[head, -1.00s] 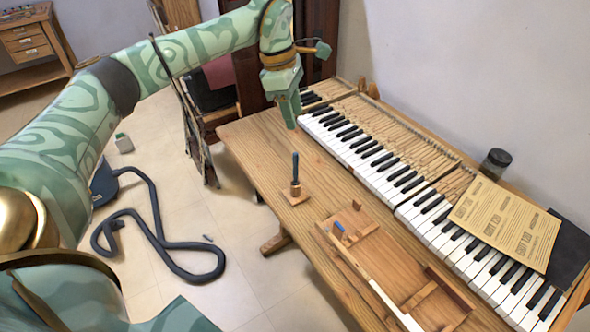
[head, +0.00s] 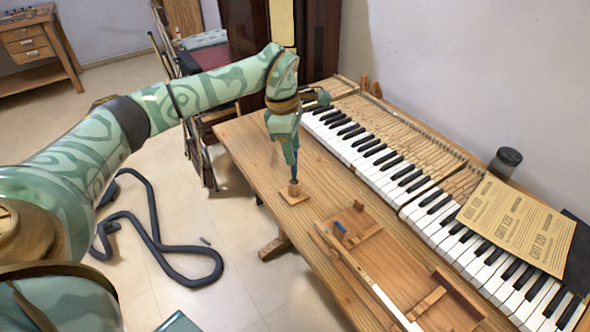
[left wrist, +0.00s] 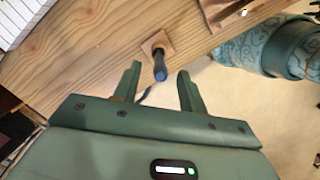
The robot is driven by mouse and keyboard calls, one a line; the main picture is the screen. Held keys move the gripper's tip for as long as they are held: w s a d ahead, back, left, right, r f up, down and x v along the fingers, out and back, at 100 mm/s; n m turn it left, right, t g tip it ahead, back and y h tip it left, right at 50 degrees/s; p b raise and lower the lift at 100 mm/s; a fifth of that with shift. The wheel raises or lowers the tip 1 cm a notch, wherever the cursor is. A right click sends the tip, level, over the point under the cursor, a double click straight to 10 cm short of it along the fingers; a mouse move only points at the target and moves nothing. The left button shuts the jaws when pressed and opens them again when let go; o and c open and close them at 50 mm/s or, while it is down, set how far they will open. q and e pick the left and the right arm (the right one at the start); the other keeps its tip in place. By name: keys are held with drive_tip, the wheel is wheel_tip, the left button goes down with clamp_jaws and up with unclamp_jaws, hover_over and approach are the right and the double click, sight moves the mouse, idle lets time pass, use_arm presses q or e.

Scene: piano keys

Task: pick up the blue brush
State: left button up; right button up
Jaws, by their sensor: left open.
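The blue brush (head: 294,172) stands upright in a small wooden holder (head: 294,196) on the wooden table's left part. In the left wrist view, the brush's dark blue handle (left wrist: 160,68) points toward the camera from the square holder (left wrist: 157,42). My left gripper (head: 290,160) is above the holder and pointing down, its fingers overlapping the top of the handle in the head view. In the left wrist view, my left gripper (left wrist: 160,84) is open, with the handle end between the fingertip lines; I see no contact. My right gripper is not in view.
A wooden tray (head: 372,262) with a small blue item (head: 340,229) lies nearer on the table. Piano keys (head: 400,185) run along the right, with a printed sheet (head: 515,228) and a dark jar (head: 505,162). Bare tabletop (head: 250,150) lies left of the holder.

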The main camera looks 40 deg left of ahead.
use_arm(q)
drive_tip(key=f, duration=0.2)
drive_tip(key=shift+w+d+f, duration=0.1)
drive_tip(key=shift+d+f, duration=0.15)
drive_tip(key=shift+f, duration=0.15)
drive_tip(key=shift+r, duration=0.1)
clamp_jaws()
wheel_tip(320, 180, up, 10)
drive_tip(key=p, duration=0.2)
drive_tip(key=shift+p, duration=0.4)
